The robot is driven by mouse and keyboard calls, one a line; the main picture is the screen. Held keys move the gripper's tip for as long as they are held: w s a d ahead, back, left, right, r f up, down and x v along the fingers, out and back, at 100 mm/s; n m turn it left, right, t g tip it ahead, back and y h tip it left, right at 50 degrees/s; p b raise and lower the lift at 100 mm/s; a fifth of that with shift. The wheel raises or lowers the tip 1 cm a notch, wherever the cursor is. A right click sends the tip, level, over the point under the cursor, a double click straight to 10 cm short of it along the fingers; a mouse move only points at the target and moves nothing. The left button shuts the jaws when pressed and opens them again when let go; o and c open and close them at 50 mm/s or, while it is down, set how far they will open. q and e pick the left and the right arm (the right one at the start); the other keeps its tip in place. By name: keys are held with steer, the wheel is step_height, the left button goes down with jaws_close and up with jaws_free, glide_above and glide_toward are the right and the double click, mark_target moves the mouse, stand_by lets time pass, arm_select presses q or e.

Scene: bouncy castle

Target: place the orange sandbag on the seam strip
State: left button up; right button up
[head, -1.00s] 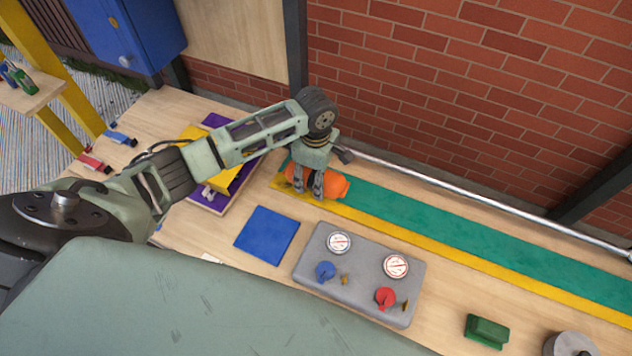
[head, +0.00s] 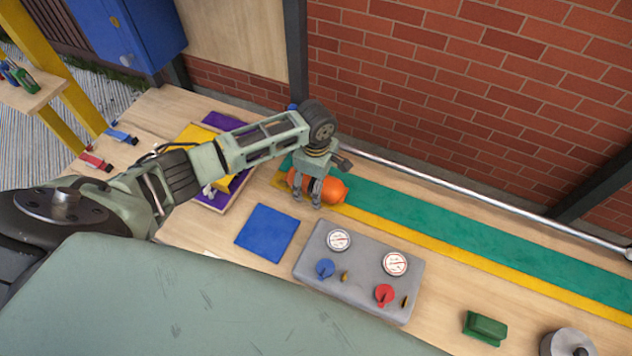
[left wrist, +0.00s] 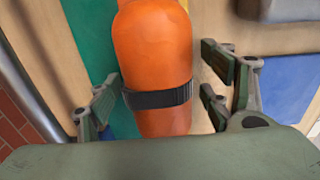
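The orange sandbag (head: 333,191), with a dark band round it, lies at the left end of the long green strip with a yellow edge (head: 430,222). My left gripper (head: 307,194) is down around the bag. In the left wrist view the bag (left wrist: 155,50) lies between the open fingers (left wrist: 160,98). A clear gap shows between the bag and the right-hand fingers. The left-hand fingers are very close to it; I cannot tell if they touch. The bag hides part of the strip (left wrist: 88,40). My right gripper is not in view.
A grey panel (head: 345,275) with dials and blue and red knobs is in front of the strip. A blue square (head: 267,233) lies left of it. A purple and yellow board (head: 207,198) is behind the arm. A metal rail (head: 470,195) runs along the wall.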

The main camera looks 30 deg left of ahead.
arm_select(q)
steer(key=shift+r, duration=0.15)
step_height(320, 180, up, 12)
steer(key=shift+b, duration=0.55)
stand_by(0.4)
